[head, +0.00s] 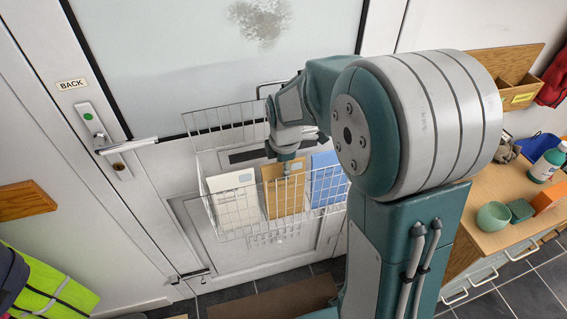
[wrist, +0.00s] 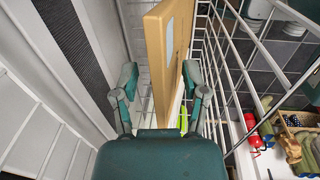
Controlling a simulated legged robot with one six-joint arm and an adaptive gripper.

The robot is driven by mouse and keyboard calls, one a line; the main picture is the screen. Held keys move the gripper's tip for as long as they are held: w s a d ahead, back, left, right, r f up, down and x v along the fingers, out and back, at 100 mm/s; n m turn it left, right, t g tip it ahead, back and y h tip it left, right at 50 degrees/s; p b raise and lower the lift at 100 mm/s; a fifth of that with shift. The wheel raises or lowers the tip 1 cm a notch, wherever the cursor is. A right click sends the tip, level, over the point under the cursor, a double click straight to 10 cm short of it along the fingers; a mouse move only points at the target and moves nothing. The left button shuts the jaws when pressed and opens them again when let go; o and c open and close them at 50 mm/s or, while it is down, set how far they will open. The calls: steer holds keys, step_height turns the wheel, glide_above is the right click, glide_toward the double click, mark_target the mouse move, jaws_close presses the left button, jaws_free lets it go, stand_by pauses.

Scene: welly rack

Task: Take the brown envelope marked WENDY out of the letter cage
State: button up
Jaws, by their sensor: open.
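The brown envelope (head: 285,198) stands upright in the wire letter cage (head: 225,237) on the door, between a white envelope and a blue one. No name on it can be read. My gripper (head: 286,167) is above the cage at the brown envelope's top edge. In the wrist view, the brown envelope (wrist: 166,50) rises between the two open fingers of my gripper (wrist: 160,95). The left finger is apart from it; whether the right one touches it I cannot tell. The cage wires (wrist: 225,75) run close along the right side.
The white envelope (head: 233,200) and the blue envelope (head: 328,180) stand on either side. A door handle (head: 128,145) is left of the cage. A wooden cabinet top (head: 500,238) with a bottle (head: 547,163) and a green bowl (head: 494,216) is at right.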

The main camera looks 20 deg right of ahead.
steer(key=shift+a, duration=0.15)
jaws_close()
steer(key=shift+r, duration=0.1)
steer(key=shift+r, duration=0.1)
